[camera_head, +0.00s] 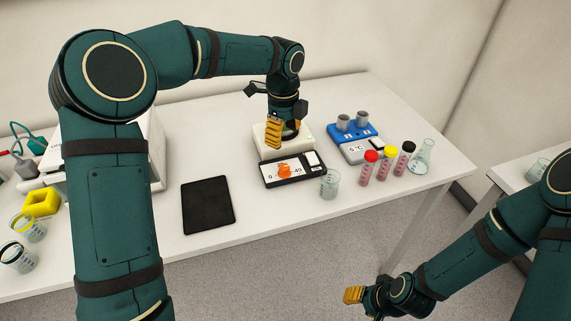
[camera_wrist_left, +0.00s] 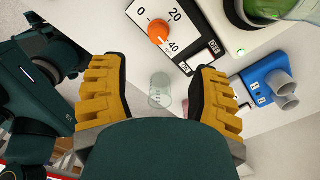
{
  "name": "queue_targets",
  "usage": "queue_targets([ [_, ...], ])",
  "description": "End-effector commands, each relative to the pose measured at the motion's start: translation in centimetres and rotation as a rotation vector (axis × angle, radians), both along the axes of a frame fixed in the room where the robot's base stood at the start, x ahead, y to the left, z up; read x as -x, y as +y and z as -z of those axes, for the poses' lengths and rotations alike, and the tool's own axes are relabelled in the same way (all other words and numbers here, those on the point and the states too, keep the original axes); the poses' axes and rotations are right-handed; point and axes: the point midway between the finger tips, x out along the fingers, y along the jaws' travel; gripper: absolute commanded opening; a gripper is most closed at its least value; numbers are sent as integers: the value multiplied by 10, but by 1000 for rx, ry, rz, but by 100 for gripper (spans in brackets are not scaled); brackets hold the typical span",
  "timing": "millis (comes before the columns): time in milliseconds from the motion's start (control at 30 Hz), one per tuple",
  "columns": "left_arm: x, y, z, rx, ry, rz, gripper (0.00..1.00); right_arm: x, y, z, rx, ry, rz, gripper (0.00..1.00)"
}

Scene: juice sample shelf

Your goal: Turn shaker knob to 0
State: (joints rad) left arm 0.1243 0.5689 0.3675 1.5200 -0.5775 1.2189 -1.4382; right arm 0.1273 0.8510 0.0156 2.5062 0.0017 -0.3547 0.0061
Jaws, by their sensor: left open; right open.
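The shaker (camera_head: 266,138) is a pale box with a black front panel (camera_head: 305,173) carrying an orange knob (camera_head: 285,171). In the left wrist view the orange knob (camera_wrist_left: 158,31) sits on a white dial marked 0, 20 and 40; its pointing direction is hard to make out, perhaps towards 40. My left gripper (camera_head: 280,139), with yellow fingers, is open over the shaker, behind and above the knob. In the left wrist view its fingers are apart, with the knob beyond them and nothing held. My right gripper (camera_head: 353,295) is open, low at the front, away from the table.
A beaker (camera_head: 330,183) stands right beside the panel. Several capped tubes (camera_head: 369,167) and a flask (camera_head: 422,156) stand further right. A blue-topped device (camera_head: 352,132) is behind them. A black pad (camera_head: 208,206) lies left. A vessel of green liquid (camera_wrist_left: 283,8) sits on the shaker.

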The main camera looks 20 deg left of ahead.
Motion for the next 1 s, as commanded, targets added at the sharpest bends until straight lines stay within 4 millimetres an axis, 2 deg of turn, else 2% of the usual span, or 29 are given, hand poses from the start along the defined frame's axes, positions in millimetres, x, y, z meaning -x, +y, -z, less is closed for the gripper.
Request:
queue_targets([
  [300,1,0,64,-1,4,0,61,4,1,14,-2,9,-7,47],
  [533,1,0,103,0,3,0,61,5,1,22,-2,10,-9,47],
  [733,1,0,120,0,2,0,61,4,1,25,-2,8,-9,47],
  [1000,1,0,124,0,1,0,61,3,1,25,-2,7,-8,47],
])
